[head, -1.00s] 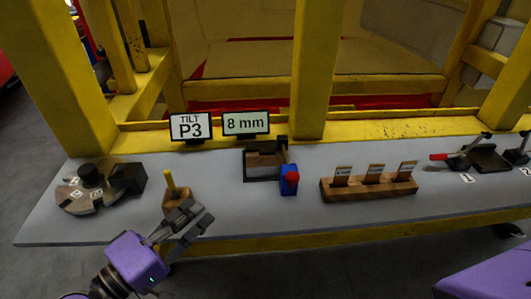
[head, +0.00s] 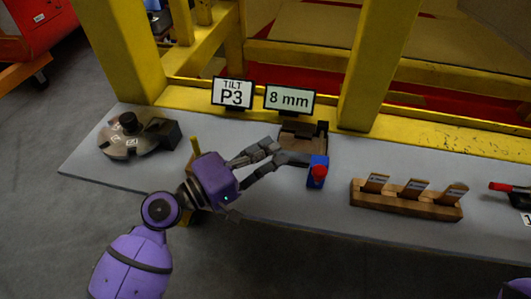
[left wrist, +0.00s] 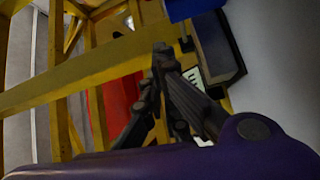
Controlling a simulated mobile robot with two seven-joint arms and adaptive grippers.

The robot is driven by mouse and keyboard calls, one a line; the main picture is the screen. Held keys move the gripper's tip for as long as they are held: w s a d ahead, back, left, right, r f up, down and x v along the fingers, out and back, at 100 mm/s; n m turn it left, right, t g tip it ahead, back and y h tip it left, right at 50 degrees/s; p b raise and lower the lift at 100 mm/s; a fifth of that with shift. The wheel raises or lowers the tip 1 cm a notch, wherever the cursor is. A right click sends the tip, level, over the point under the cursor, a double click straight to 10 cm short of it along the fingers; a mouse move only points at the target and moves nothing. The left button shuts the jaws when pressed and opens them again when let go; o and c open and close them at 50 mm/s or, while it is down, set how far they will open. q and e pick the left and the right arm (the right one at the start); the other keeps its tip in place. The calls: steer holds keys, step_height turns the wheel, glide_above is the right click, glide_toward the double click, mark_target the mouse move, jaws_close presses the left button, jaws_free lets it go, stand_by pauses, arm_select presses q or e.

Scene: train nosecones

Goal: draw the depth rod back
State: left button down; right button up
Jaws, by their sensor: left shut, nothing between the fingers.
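I cannot tell for sure which part is the depth rod. A blue block (head: 317,173) with a red knob (head: 319,171) stands at the front right of a dark open-topped fixture (head: 303,130). My left gripper (head: 300,157) is shut and empty, its fingertips at the fixture's front beside the blue block. I cannot tell whether they touch it. The arm hides part of the fixture's front. In the left wrist view the fingers (left wrist: 160,50) meet at the tips, with the blue block (left wrist: 192,9) at the top edge. My right gripper is out of view.
A yellow peg (head: 195,145) stands behind my left arm. A round dial (head: 128,137) sits at the left. Signs reading P3 (head: 232,93) and 8 mm (head: 289,99) stand behind the fixture. A wooden rack (head: 405,200) is to the right. Yellow posts rise behind the table.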

arm_select(q)
steer(key=d, duration=0.2)
steer(key=d+p, duration=0.1)
steer(key=d, duration=0.1)
steer(key=d+p, duration=0.1)
steer(key=d, duration=0.1)
steer(key=shift+s+f, duration=0.15)
steer(key=shift+s, duration=0.25)
steer(key=shift+s, duration=0.1)
steer(key=s, duration=0.1)
steer(key=s+a, duration=0.1)
steer(key=shift+s, duration=0.4)
steer(key=shift+w+d, duration=0.1)
